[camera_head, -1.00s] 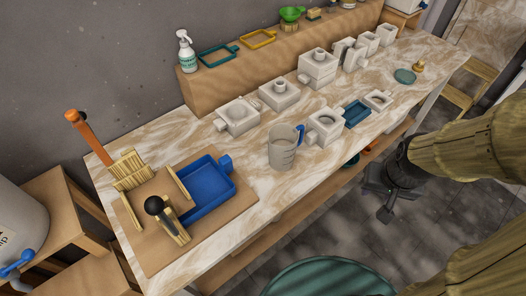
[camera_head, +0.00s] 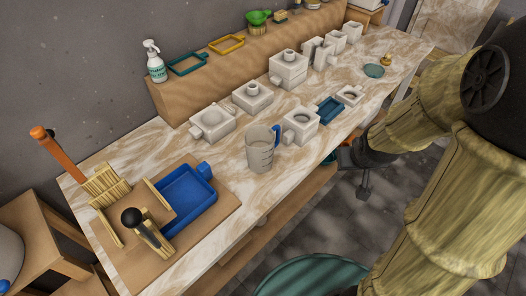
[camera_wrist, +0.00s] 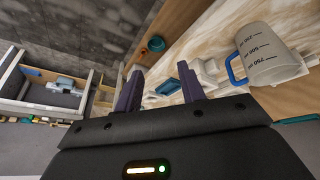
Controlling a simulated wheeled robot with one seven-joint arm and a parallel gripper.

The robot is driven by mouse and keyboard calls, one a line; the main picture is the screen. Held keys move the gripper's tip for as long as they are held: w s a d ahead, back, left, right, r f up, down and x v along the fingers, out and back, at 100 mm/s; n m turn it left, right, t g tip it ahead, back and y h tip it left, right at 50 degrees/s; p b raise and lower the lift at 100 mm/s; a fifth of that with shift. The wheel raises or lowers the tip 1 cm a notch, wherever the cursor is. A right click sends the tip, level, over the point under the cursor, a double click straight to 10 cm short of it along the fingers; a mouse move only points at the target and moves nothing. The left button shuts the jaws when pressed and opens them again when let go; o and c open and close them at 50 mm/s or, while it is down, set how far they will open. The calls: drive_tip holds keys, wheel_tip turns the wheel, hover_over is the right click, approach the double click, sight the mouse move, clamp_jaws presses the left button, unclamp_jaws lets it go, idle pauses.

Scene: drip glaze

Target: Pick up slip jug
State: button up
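The slip jug is a pale translucent measuring jug (camera_head: 260,151) with a blue handle and dark marks. It stands upright on the marbled worktop (camera_head: 262,190), near the front edge. It also shows large at the upper right of the wrist view (camera_wrist: 270,55), with its blue handle toward the picture's left. My gripper (camera_wrist: 160,84) is open and empty, its two dark fingers spread apart. The jug is to the right of the fingers in the wrist view, not between them. In the head view my dark gripper (camera_head: 364,185) is beyond the worktop's front edge, right of the jug.
White moulds (camera_head: 301,127) and a small blue tray (camera_head: 330,110) stand right of the jug. A larger blue tray (camera_head: 188,197) lies on a board at left. A raised shelf with a spray bottle (camera_head: 154,62) runs behind. Bare worktop lies left of the jug.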

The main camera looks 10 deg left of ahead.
drive_tip(key=w+f+n+t+y+b, duration=0.2)
drive_tip(key=w+f+t, duration=0.15)
drive_tip(key=w, duration=0.25)
drive_tip(key=w+f+n+t+y+b, duration=0.1)
drive_tip(key=w+f+n+t, duration=0.1)
drive_tip(key=w+f+n, duration=0.3)
drive_tip(key=s+a+f+n+y+b, duration=0.1)
drive_tip(key=a+f+n+y+b, duration=0.1)
drive_tip(key=y, duration=0.9)
drive_tip(key=a+f+b, duration=0.1)
drive_tip(key=a+b, duration=0.1)
drive_tip(key=shift+s+a+f+y, duration=0.3)
drive_tip(key=shift+s+f, duration=0.05)
drive_tip(key=shift+s, duration=0.05)
drive_tip(key=shift+t, duration=0.25)
drive_tip(key=p+x, duration=0.2)
drive_tip(key=x, duration=1)
drive_tip(key=shift+w+a, duration=0.1)
drive_tip(key=shift+w, duration=0.05)
